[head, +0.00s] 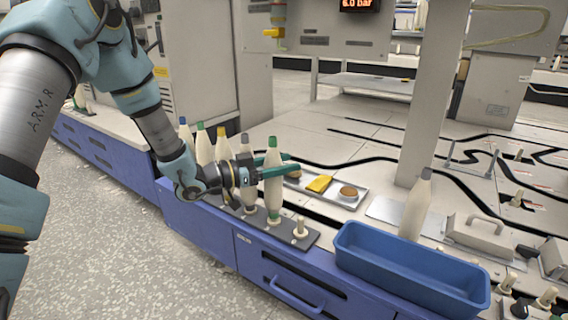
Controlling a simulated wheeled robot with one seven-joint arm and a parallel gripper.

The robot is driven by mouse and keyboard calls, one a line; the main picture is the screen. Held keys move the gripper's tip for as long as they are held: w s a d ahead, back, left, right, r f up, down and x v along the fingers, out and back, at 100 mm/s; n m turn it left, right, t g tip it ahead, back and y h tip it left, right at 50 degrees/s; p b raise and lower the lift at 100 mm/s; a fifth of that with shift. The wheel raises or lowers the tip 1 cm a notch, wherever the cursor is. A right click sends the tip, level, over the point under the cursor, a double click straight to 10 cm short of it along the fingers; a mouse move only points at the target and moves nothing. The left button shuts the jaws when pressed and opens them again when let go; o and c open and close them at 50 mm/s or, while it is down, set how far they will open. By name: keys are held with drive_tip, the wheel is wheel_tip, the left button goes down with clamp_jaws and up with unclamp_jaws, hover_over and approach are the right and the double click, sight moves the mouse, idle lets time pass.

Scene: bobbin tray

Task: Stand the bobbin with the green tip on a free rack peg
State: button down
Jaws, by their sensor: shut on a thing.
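The bobbin with the green tip (273,197) is cream with a green base, and it is upright. My gripper (277,170) is shut on its upper part. The bobbin's base is over or at the dark rack (313,239); I cannot tell whether it is on a peg. A bare rack peg (300,229) stands just to its right. Several other bobbins stand in a row to the left: a yellow-tipped one (222,148), a grey-tipped one (249,194) partly hidden by my gripper, and others with blue and green tips.
A blue open bin (410,280) stands to the right of the rack. A grey-tipped bobbin (417,207) stands behind it. A metal tray (350,203) with a yellow item (319,184) and brown round pieces lies behind the rack. A pale post (420,100) rises behind.

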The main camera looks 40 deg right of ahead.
drive_tip(key=shift+f+b, duration=0.35)
drive_tip(key=shift+f, duration=0.25)
drive_tip(key=shift+c, duration=2.3)
unclamp_jaws()
drive_tip(key=shift+w+a, duration=0.1)
drive_tip(key=p+v, duration=0.2)
drive_tip(key=v, duration=0.8)
drive_tip(key=shift+a, duration=0.4)
drive_tip(key=shift+w+a+r, duration=0.1)
